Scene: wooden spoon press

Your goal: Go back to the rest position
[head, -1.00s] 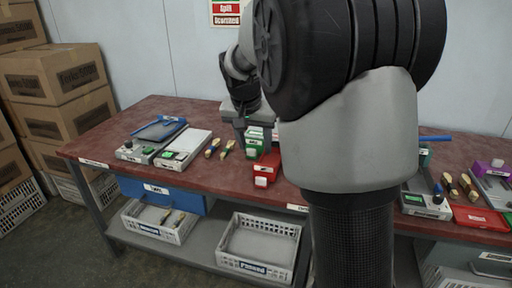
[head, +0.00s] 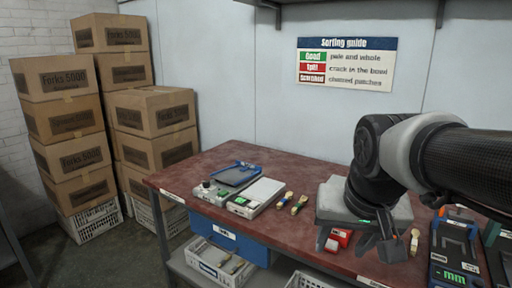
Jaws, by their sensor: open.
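My arm reaches in from the right in the head view, folded, with my gripper (head: 393,246) low in front of it. The gripper hangs over the right part of the red-brown workbench (head: 215,158), pointing down. Its jaws are open and I see nothing between them. The grey hand and wrist hide part of the bench behind, including whatever stands just behind the red block (head: 341,237).
A device with a blue tray (head: 236,174) and a white-topped one (head: 260,192) stand on the bench's left. Two small wooden-ended items (head: 292,203) lie beside them. A dark blue device (head: 453,250) stands at right. Stacked cartons (head: 70,120) are left. A sorting guide (head: 346,64) hangs behind.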

